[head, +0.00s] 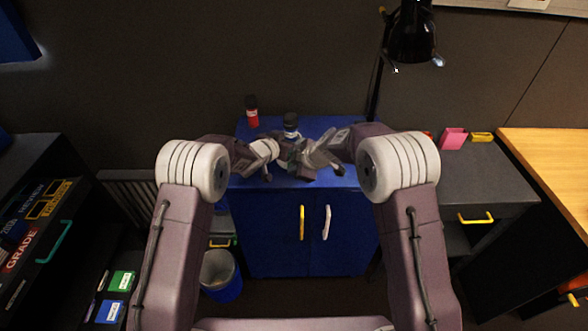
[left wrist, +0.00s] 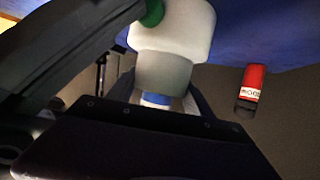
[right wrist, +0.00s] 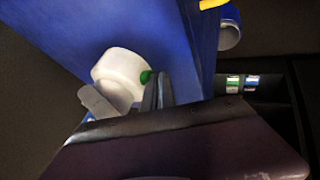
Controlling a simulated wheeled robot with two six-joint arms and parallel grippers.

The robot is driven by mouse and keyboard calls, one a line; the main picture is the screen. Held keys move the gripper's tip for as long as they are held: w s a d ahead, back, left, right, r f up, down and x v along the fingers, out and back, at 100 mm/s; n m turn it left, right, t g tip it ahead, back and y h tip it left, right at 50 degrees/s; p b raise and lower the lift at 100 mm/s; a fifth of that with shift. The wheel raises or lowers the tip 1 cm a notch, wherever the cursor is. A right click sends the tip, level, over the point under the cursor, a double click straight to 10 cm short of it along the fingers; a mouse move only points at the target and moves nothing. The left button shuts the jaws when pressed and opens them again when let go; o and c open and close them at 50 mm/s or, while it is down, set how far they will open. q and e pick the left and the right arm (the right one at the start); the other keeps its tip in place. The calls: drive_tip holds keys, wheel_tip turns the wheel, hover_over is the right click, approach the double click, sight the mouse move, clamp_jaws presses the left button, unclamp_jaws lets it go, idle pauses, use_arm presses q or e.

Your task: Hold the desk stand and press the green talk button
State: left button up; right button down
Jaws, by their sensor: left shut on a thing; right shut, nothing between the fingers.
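The desk stand has a white rounded head (left wrist: 172,28) above a grey body and a blue part; in the right wrist view its white head (right wrist: 120,68) is tilted. The green talk button (right wrist: 146,77) sits on the side of the head and also shows in the left wrist view (left wrist: 152,12). My left gripper (left wrist: 157,103) is shut on the stand's lower part. My right gripper (right wrist: 161,80) is shut and empty, its tips right at the button. Whether they touch or press it, I cannot tell. In the head view the arms largely hide the stand.
The blue cabinet (head: 275,235) stands under both grippers. A red bottle (head: 252,117) and a dark-capped bottle (head: 291,121) stand towards the back of its top. A black lamp (head: 411,38) rises at the back right. A waste bin (head: 221,278) is on the floor.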

use_arm(q)
drive_tip(key=shift+d, duration=0.1)
use_arm(e)
drive_tip(key=shift+w, duration=1.05)
use_arm(q)
drive_tip(key=shift+s, duration=0.15)
drive_tip(key=shift+d, duration=0.1)
use_arm(e)
drive_tip(key=shift+r, duration=0.1)
use_arm(q)
drive_tip(key=shift+f, duration=0.1)
use_arm(e)
drive_tip(key=shift+d+r, duration=0.1)
drive_tip(key=shift+r, duration=0.2)
drive_tip(key=v, duration=0.7)
drive_tip(key=shift+s, duration=0.45)
